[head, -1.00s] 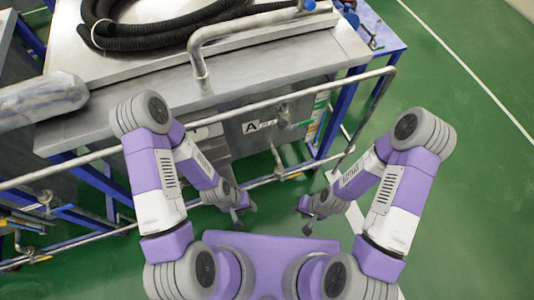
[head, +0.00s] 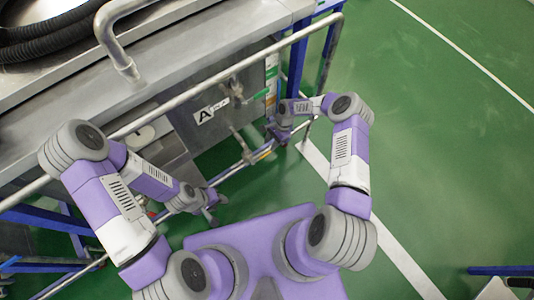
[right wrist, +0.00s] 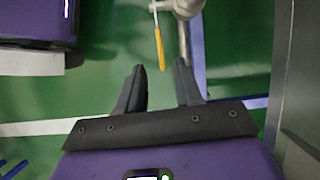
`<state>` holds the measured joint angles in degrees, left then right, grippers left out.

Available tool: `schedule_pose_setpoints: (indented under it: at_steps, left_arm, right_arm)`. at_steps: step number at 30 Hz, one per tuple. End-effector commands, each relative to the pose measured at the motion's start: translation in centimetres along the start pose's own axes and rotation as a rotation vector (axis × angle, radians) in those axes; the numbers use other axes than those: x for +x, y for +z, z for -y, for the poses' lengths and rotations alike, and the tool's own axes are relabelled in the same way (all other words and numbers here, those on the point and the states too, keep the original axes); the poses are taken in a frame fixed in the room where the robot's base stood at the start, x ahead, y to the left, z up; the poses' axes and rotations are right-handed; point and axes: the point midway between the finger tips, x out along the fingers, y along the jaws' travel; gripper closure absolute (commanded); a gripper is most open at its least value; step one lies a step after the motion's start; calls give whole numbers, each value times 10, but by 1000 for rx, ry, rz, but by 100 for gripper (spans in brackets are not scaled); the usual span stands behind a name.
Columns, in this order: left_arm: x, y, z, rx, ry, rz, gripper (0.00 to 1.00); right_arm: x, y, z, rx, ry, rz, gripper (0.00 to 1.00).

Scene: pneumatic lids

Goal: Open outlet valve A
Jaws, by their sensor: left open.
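The label "A" (head: 210,111) is on the steel cabinet's front in the head view, with pipe fittings beside it. A yellow valve handle (right wrist: 160,48) hangs from a metal pipe fitting (right wrist: 184,8) in the right wrist view. My right gripper (right wrist: 160,76) is open, with the handle's lower end just beyond and between its fingertips, apparently not touching. In the head view my right gripper (head: 272,132) is beside the lower pipe, its fingers too small to make out. My left gripper (head: 212,208) is open and empty, low in front of the cabinet.
A long steel rail (head: 215,80) runs across the cabinet front above the fittings. A lower pipe (head: 230,172) runs near the floor. A black hose (head: 45,35) lies on the cabinet top. The green floor (head: 440,150) to the right is clear.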

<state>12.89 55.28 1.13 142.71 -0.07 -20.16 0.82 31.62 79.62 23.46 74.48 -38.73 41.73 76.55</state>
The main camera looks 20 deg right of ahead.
Motion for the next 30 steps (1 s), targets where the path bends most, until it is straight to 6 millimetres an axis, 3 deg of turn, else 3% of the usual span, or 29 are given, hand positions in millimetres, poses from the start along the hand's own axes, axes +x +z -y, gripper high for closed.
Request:
schedule_pose_setpoints:
  at_steps: [5,16,28,30]
  left_arm:
    - [6,0,2,0,0,-1,57]
    - [25,-1,9,0,0,-1,57]
    - [27,-1,10,0,0,0,57]
    - [27,-1,10,0,0,0,57]
  right_arm:
    - [12,-8,0,36,9,-6,65]
    - [67,-8,-1,33,8,-6,65]
    - [75,-8,-1,33,7,-8,65]
    - [75,-8,0,33,7,-8,73]
